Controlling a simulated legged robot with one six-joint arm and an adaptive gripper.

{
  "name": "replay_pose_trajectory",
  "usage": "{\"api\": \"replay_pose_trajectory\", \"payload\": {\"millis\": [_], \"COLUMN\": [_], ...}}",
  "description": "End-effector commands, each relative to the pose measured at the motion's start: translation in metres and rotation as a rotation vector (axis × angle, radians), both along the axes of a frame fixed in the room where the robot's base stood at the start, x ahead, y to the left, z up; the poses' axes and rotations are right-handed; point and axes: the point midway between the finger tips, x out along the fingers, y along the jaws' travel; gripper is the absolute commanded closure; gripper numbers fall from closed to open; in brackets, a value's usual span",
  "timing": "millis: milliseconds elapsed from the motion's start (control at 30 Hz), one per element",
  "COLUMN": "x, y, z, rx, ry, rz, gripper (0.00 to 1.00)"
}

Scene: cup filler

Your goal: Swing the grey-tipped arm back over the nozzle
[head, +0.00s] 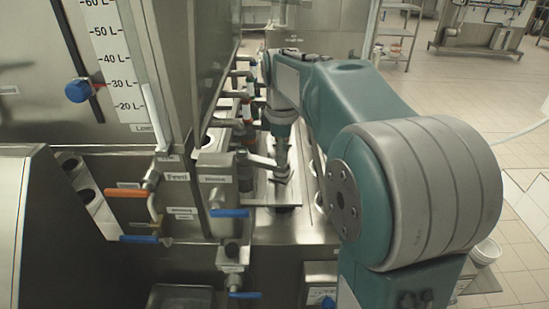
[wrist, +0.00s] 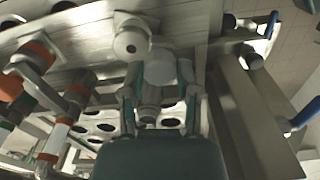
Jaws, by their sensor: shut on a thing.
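My gripper (head: 283,168) points down over the filler's deck, and its fingers are shut. In the wrist view the fingers (wrist: 163,72) close in around a pale grey piece, which I take for the tip of the grey-tipped arm. A pale bar, likely that arm (head: 260,159), runs from the fittings on the left to my fingers in the head view. A round grey-white fitting (wrist: 131,41) with a dark centre stands just beyond the fingers. I cannot tell whether it is the nozzle. The exact contact is hidden by the fingers.
Blue-handled (head: 230,212) and orange-handled (head: 127,192) valves stand at the left front. A tank with a litre scale (head: 105,50) rises behind them. A plate with several round holes (wrist: 105,128) lies below my gripper. Open tiled floor (head: 510,150) lies on the right.

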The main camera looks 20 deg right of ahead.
Motion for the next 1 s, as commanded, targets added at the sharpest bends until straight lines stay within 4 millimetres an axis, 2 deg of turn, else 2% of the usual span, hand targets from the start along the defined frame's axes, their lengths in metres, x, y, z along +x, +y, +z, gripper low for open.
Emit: {"api": "replay_pose_trajectory", "payload": {"millis": [400, 1000], "x": [0.023, 0.032], "y": [-0.017, -0.02], "z": [-0.004, -0.003], "rx": [0.002, 0.001], "ry": [0.008, 0.004], "rz": [0.283, 0.372], "gripper": [1.0, 1.0]}}
